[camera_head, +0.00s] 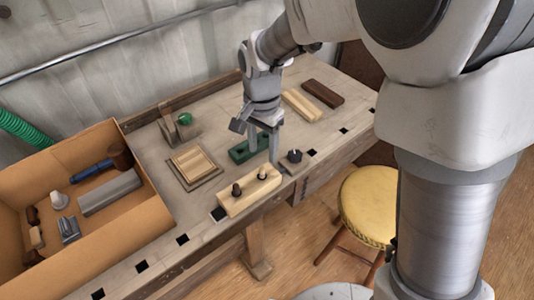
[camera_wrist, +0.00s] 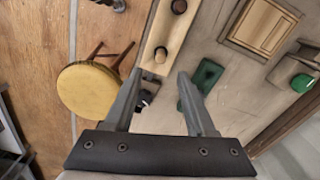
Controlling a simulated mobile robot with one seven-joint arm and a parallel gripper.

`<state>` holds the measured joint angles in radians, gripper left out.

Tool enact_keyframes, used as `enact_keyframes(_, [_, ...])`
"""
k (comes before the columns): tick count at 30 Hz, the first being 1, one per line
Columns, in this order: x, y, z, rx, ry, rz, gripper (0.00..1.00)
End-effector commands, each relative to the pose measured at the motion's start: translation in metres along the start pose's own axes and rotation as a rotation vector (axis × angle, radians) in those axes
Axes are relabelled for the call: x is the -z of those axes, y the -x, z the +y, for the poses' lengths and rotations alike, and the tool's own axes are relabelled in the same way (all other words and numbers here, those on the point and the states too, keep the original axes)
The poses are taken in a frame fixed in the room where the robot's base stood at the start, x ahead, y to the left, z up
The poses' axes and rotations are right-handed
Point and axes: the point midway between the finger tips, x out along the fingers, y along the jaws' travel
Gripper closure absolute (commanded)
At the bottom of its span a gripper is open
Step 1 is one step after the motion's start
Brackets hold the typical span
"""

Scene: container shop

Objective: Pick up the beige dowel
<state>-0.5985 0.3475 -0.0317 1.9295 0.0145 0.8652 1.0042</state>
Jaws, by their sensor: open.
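My gripper (camera_head: 263,153) points down over the workbench, open and empty, above the green block (camera_head: 248,149) and behind a pale wooden block (camera_head: 250,195). In the wrist view the fingertips of my gripper (camera_wrist: 160,76) stand apart, with one end of the pale block (camera_wrist: 155,67) showing between and beyond them. A long beige piece (camera_head: 301,106) lies farther back on the bench. I cannot tell which piece is the beige dowel.
A dark brown bar (camera_head: 322,94) lies at the back right. A small black knob-like object (camera_head: 294,156) is right of the gripper. A wooden frame (camera_head: 196,167) and a green-knobbed stand (camera_head: 180,124) are left. An open box (camera_head: 120,224) holds tools. A yellow stool (camera_head: 368,207) stands in front.

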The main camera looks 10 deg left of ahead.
Motion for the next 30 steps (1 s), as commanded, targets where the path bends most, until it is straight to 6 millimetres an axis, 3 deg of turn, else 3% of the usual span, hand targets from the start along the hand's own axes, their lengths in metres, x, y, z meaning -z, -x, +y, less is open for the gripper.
enact_keyframes(3, [0.000, -0.018, 0.000, -0.002, 0.000, -0.001, 0.44])
enact_keyframes(10, [-0.001, -0.033, 0.000, -0.001, 0.001, -0.001, 0.44])
enact_keyframes(18, [-0.004, -0.072, -0.001, -0.002, 0.000, -0.001, 0.44])
enact_keyframes(27, [-0.003, -0.076, -0.001, 0.000, 0.000, 0.000, 0.44])
enact_keyframes(30, [-0.003, -0.076, -0.001, 0.000, 0.000, 0.000, 0.59])
